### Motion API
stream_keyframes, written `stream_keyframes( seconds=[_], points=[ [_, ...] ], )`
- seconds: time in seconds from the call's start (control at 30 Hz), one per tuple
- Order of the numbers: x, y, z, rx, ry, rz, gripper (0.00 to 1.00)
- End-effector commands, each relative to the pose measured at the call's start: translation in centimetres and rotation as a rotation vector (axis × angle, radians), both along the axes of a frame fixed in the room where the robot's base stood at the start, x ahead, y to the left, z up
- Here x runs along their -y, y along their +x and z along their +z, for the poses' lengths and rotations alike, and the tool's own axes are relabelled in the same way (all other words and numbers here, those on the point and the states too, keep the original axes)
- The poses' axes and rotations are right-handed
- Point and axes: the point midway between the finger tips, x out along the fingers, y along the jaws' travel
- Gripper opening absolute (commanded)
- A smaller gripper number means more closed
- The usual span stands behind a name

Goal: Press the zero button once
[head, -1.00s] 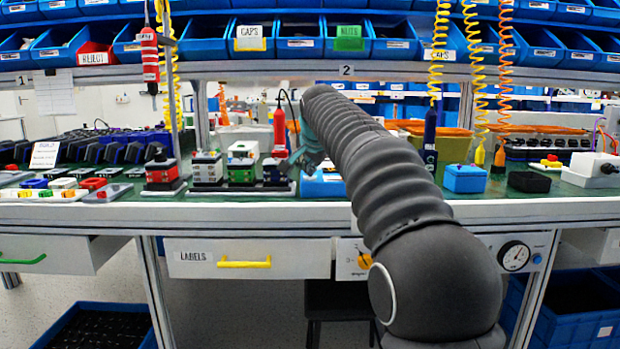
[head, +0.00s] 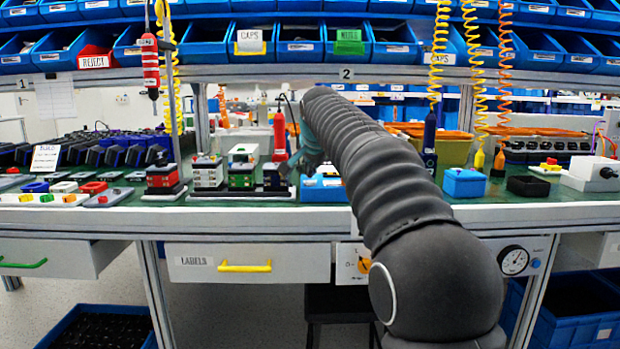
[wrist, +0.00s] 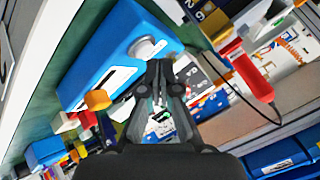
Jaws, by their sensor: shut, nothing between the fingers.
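A blue box-shaped device (wrist: 105,65) with a white label or display panel fills the upper left of the wrist view. A round silver-white button (wrist: 147,47) sits on its face; I cannot read any marking that says it is the zero button. My gripper (wrist: 158,72) is shut and empty, its tips close beside that button in the picture; I cannot tell whether they touch. In the head view a blue box (head: 322,187) stands on the bench near my arm's far end. My gripper is mostly hidden there by the arm.
A red hanging tool (head: 280,135) is close to the arm's end and also shows in the wrist view (wrist: 252,78). Black-based stacked units (head: 243,178) stand left of it. A drawer (head: 247,262) and orange rotary knob (head: 364,262) are below the bench edge.

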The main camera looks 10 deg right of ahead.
Motion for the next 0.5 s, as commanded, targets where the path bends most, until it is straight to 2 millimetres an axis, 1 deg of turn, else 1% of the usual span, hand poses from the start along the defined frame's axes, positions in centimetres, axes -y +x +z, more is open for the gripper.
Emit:
stream_keyframes(
  seconds=[0.03, 0.37, 0.5],
  points=[
    [0.00, 0.00, 0.40, 0.000, 0.000, 0.000, 0.00],
    [0.00, -0.01, 0.38, 0.001, 0.000, 0.000, 0.00],
    [-0.01, -0.01, 0.89, 0.001, 0.000, 0.000, 0.00]
  ],
)
